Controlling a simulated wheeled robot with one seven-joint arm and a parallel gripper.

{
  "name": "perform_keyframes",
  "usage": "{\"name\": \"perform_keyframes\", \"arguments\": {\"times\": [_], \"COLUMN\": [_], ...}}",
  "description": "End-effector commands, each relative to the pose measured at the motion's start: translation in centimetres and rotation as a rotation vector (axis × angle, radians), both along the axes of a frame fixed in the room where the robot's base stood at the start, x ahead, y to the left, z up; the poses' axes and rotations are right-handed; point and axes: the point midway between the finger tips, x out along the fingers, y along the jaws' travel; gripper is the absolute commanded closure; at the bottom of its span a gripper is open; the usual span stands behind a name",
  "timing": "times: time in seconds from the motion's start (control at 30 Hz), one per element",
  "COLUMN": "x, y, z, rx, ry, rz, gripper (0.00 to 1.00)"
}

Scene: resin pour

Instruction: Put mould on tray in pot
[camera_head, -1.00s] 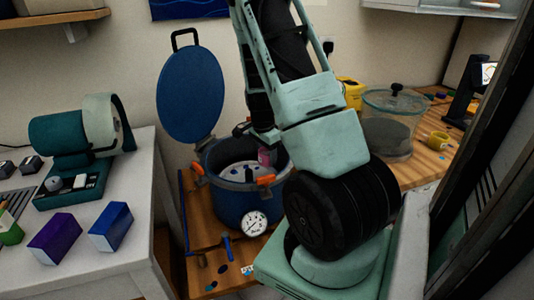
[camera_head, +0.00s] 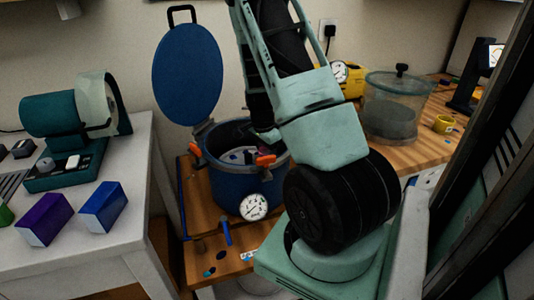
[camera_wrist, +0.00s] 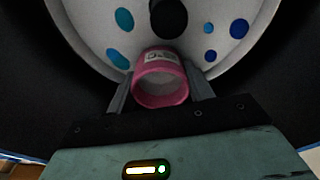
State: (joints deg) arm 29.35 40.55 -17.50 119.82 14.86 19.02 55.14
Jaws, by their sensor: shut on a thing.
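The blue pot (camera_head: 232,188) stands open on the wooden bench, with its round lid (camera_head: 188,75) raised behind it. The round white tray with blue spots (camera_wrist: 95,35) lies inside the pot, around a dark post; part of it also shows in the head view (camera_head: 235,154). My gripper (camera_wrist: 160,88) reaches down inside the pot and is shut on the pink ring-shaped mould (camera_wrist: 158,62), which has a pale label. The mould is over the tray, near the post. I cannot tell whether it touches the tray. In the head view the mould and fingertips are hidden.
Orange clamps (camera_head: 265,160) stick out at the pot's rim, and a gauge (camera_head: 254,207) is on its front. A clear lidded vessel (camera_head: 392,110) and a yellow tape roll (camera_head: 443,124) stand at right. A white table (camera_head: 75,250) with boxes is at left.

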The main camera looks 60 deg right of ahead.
Motion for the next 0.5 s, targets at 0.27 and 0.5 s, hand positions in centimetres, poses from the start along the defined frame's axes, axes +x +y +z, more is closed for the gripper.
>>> {"name": "perform_keyframes", "arguments": {"times": [0.27,0.5], "x": [0.0,0.0], "y": [0.01,0.0], "z": [-0.44,-0.91], "rx": [0.0,0.0], "ry": [0.0,0.0], "rz": [0.0,0.0], "gripper": [0.72,0.72]}}
